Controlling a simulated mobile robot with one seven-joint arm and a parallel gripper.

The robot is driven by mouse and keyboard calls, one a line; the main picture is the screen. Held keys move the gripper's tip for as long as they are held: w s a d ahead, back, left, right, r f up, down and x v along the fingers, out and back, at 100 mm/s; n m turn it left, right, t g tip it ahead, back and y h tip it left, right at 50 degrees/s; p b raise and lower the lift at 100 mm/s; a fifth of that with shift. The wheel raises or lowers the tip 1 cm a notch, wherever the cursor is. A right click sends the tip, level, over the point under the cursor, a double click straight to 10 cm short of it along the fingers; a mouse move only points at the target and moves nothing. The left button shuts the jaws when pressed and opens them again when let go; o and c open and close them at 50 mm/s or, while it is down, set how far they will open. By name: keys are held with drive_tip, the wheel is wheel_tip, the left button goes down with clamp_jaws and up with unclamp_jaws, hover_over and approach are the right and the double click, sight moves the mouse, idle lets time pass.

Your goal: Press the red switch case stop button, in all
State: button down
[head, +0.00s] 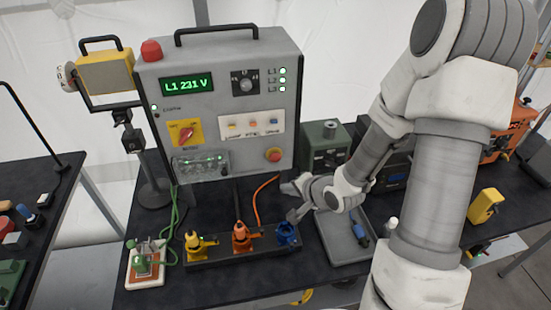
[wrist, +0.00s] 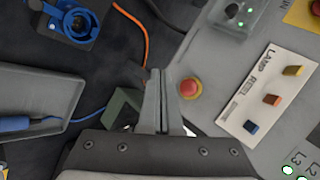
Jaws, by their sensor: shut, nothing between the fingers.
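The switch case (head: 220,85) is a grey upright box with a green display reading "L1 231 V". Its red stop button (head: 273,155) sits on a yellow plate low on the right of the front. In the wrist view the red stop button (wrist: 189,88) is just right of my fingertips, with a visible gap in the picture. My gripper (head: 286,188) is below and slightly right of the button in the head view. In the wrist view my gripper (wrist: 158,75) has its fingers together and empty. The button's depth from the fingertips is hard to tell.
Yellow, orange and blue connectors (head: 240,238) stand in a row below the case. An orange cable (head: 262,188) runs up beside my gripper. A grey tray (head: 335,240) holds a blue tool. A green box (head: 325,143) stands right of the case.

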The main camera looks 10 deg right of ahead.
sight(275, 161)
drive_tip(key=w, duration=0.8)
drive_tip(key=shift+w, duration=0.35)
drive_tip(key=shift+p, duration=0.3)
idle(1.5)
drive_tip(key=shift+w, duration=0.45)
drive_tip(key=shift+w+p, duration=0.45)
drive_tip(key=shift+w, duration=0.15)
idle(0.7)
drive_tip(key=shift+s, duration=1)
drive_tip(key=shift+s, duration=0.1)
